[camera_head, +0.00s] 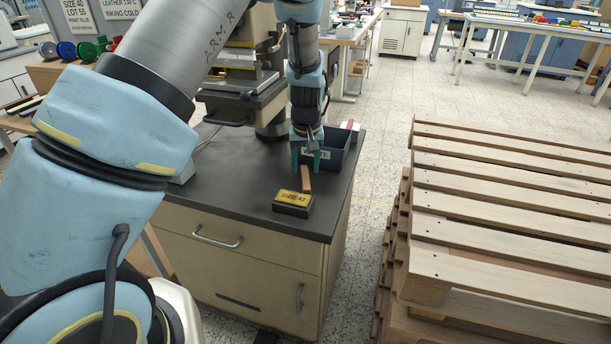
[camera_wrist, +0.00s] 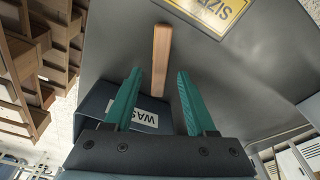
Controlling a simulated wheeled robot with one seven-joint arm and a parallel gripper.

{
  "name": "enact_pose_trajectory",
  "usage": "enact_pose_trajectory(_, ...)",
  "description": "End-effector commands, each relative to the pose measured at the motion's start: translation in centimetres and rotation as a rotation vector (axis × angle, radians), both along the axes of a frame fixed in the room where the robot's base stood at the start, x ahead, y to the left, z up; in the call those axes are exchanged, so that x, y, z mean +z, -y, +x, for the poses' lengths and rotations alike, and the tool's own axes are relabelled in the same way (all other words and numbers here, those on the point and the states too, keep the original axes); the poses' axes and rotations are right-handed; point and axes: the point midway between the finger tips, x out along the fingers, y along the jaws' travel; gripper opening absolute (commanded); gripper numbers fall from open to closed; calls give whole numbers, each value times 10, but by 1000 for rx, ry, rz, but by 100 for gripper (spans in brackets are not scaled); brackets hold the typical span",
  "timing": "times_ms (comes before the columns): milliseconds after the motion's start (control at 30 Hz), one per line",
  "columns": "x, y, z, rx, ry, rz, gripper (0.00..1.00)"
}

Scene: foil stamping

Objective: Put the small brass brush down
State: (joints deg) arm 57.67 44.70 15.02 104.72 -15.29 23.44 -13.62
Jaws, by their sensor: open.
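The small brush shows as a reddish-brown wooden bar (camera_head: 306,181) near the front right of the dark cabinet top (camera_head: 240,180). In the wrist view the bar (camera_wrist: 162,50) is in line with the gap between my fingers. It appears to rest on the cabinet top; I cannot make out its brass bristles. My gripper (camera_head: 306,166) has its green fingers spread and points down at the bar's rear end. In the wrist view the fingers (camera_wrist: 160,72) stand apart, with a gap on each side of the bar.
A black box with a yellow "SIZE 42" label (camera_head: 293,204) sits just in front of the brush. A dark bin labelled "WASTE" (camera_head: 338,140) stands close behind my gripper. A press (camera_head: 245,85) stands at the back left. Stacked pallets (camera_head: 500,225) are on the right.

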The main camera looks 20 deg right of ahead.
Motion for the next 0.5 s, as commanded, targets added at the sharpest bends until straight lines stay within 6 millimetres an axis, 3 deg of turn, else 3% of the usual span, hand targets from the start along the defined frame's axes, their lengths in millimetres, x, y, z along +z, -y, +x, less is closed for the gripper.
enact_pose_trajectory(300, 61, -3, -10, -1, 1, -2, 56)
enact_pose_trajectory(500, 76, -4, -13, 0, 0, 0, 56)
